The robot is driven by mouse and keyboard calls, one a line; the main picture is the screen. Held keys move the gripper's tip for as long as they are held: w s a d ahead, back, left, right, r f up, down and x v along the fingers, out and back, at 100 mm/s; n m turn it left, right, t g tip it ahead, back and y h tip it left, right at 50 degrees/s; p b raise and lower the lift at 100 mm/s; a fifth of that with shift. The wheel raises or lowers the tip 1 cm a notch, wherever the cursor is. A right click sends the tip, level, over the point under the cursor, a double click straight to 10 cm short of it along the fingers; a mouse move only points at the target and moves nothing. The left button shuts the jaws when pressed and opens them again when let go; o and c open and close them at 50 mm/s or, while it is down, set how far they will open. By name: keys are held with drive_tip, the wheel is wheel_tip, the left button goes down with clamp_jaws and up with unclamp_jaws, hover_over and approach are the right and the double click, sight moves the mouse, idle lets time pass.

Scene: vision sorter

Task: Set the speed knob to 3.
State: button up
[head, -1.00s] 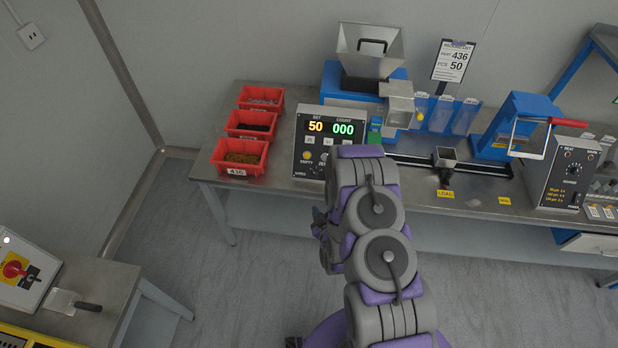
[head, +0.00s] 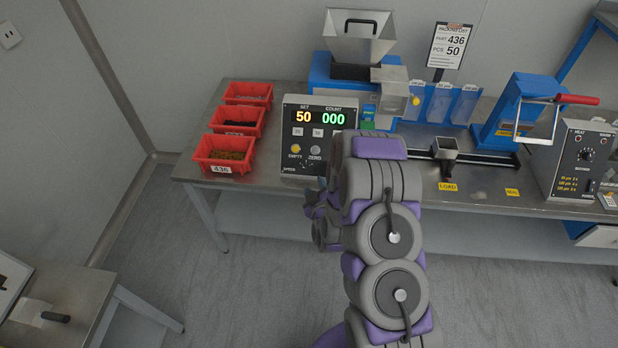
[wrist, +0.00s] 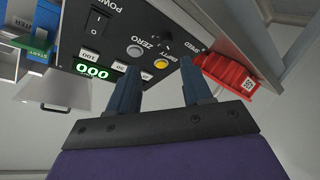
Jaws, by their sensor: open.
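The control box (head: 293,140) stands on the bench, with SET at 50 and COUNT at 000. The dark speed knob (wrist: 161,39) shows small in the wrist view near the SPEED label, with tick marks around it. Its pointer setting is too small to read. The yellow EMPTY button (wrist: 161,64) and grey ZERO button (wrist: 134,51) are close by it. My gripper (wrist: 160,68) is open and empty, its two fingers pointing toward the panel. In the head view my gripper (head: 318,222) is low in front of the bench edge, partly hidden by my arm.
Red bins (head: 222,155) with parts stand left of the box. The hopper (head: 358,40) is behind it. A loading cup (head: 445,150), a blue press (head: 515,110) and a heat box (head: 575,160) stand to the right. Another table (head: 75,310) is at lower left.

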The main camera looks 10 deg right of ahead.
sight(305, 168)
drive_tip(key=b+x, duration=0.1)
drive_tip(key=x, duration=0.2)
drive_tip(key=b+x, duration=0.1)
drive_tip(key=x, duration=0.2)
drive_tip(key=b+x, duration=0.1)
drive_tip(key=x, duration=0.3)
drive_tip(key=shift+a+b, duration=0.35)
drive_tip(key=shift+b, duration=0.05)
drive_tip(key=shift+w+a+f, duration=0.1)
drive_tip(key=shift+w+a, duration=0.05)
drive_tip(key=shift+a, duration=0.65)
drive_tip(key=shift+d, duration=0.6)
drive_tip(key=c, duration=0.8)
drive_tip(key=shift+a, duration=0.25)
clamp_jaws()
